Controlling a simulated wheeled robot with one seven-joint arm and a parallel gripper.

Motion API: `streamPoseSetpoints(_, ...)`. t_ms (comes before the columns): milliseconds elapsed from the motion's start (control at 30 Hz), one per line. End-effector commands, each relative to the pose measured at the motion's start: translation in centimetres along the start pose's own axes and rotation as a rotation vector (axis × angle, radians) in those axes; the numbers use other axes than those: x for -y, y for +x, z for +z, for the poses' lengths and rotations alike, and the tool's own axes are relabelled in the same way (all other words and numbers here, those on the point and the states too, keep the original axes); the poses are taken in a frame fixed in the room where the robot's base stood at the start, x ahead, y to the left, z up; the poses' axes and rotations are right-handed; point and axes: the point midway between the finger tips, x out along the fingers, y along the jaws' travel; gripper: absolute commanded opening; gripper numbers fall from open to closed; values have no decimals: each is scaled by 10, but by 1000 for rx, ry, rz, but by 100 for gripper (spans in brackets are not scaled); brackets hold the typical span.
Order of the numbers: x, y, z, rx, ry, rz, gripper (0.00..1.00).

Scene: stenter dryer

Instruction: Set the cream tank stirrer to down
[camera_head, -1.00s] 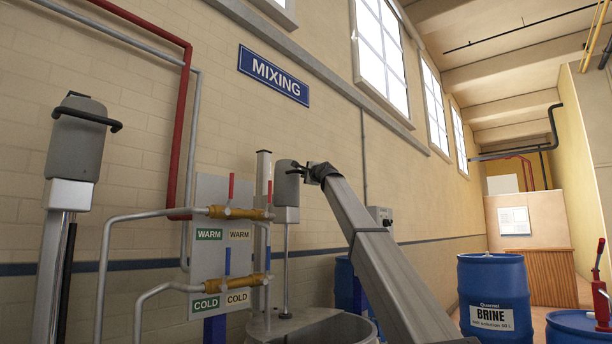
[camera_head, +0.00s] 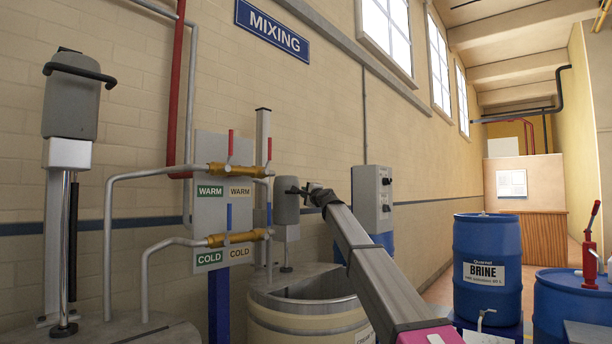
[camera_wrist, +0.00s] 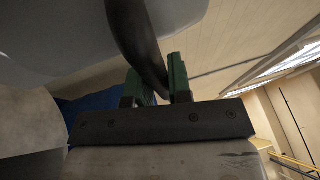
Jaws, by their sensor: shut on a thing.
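The cream tank stirrer (camera_head: 287,210) has a grey motor head on a post beside the round cream-coloured tank (camera_head: 305,325) in the head view. The head now sits low, just above the tank's partly open top, with its lower end near the rim. My gripper (camera_head: 311,193) is at the stirrer's right side. In the wrist view, the black curved handle (camera_wrist: 138,45) runs between the green finger pads of my gripper (camera_wrist: 158,82), which is shut on it. The grey motor housing (camera_wrist: 55,30) fills the wrist view's upper left. The tank's inside is mostly hidden.
Another stirrer (camera_head: 72,100) stands raised at left over another tank (camera_head: 150,330). Warm and cold pipes with brass valves (camera_head: 232,170) are left of the cream tank's stirrer. A grey control box (camera_head: 372,198) is behind my arm. Blue brine drums (camera_head: 487,250) stand at right.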

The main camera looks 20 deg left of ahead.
Motion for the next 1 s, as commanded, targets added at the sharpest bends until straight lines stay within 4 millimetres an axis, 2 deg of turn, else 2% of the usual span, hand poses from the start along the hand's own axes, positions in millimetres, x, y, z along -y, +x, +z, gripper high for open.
streamPoseSetpoints(33,-12,-4,0,1,1,3,0)
streamPoseSetpoints(233,-36,-8,-2,0,1,2,0)
streamPoseSetpoints(733,-46,-9,-3,2,-2,5,0)
streamPoseSetpoints(767,-46,-9,-3,2,-2,5,26)
streamPoseSetpoints(800,-46,-10,-3,2,-2,5,39)
streamPoseSetpoints(833,-45,-9,-3,2,-1,4,44)
streamPoseSetpoints(1000,-44,-8,-3,1,-1,2,44)
